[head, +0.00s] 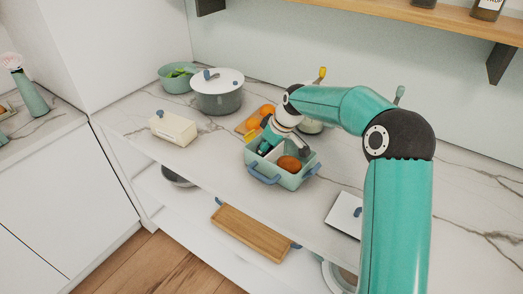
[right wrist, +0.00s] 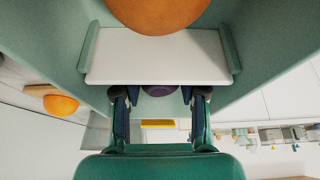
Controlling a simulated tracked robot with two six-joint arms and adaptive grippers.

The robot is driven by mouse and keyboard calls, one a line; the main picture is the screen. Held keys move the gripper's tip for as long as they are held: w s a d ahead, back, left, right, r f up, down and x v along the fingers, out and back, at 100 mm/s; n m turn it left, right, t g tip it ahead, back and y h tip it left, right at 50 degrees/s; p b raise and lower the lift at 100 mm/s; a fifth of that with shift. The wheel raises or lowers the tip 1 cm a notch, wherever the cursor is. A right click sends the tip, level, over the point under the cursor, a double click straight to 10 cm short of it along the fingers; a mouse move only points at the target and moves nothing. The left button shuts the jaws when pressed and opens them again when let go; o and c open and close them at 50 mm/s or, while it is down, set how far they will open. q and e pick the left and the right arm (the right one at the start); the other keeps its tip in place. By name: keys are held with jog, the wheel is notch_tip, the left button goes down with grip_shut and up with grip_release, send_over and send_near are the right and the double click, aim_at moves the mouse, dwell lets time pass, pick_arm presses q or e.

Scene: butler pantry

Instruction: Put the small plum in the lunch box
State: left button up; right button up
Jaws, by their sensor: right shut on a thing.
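The lunch box (head: 290,182) is a pale green box with blue handles on the marble counter. A round orange fruit (head: 289,163) sits in its right part, and it also shows at the top of the right wrist view (right wrist: 158,12). A white divider (right wrist: 158,58) shows in the right wrist view. My right gripper (head: 264,148) points down at the left part of the box. In the right wrist view its fingers (right wrist: 160,100) are shut on the small plum (right wrist: 160,90), dark purple and partly hidden, close to the divider. I cannot tell whether the plum touches the box. My left gripper is out of view.
A board with oranges (head: 257,116) lies just behind the box. A cream lidded dish (head: 173,128), a grey pot (head: 217,98) and a green bowl (head: 174,82) stand to the left. A wooden tray (head: 250,233) is on the shelf below. Counter left of the box is clear.

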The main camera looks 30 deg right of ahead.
jog(key=o, duration=1.1)
jog(key=shift+r, duration=0.1)
jog(key=v, duration=1.2)
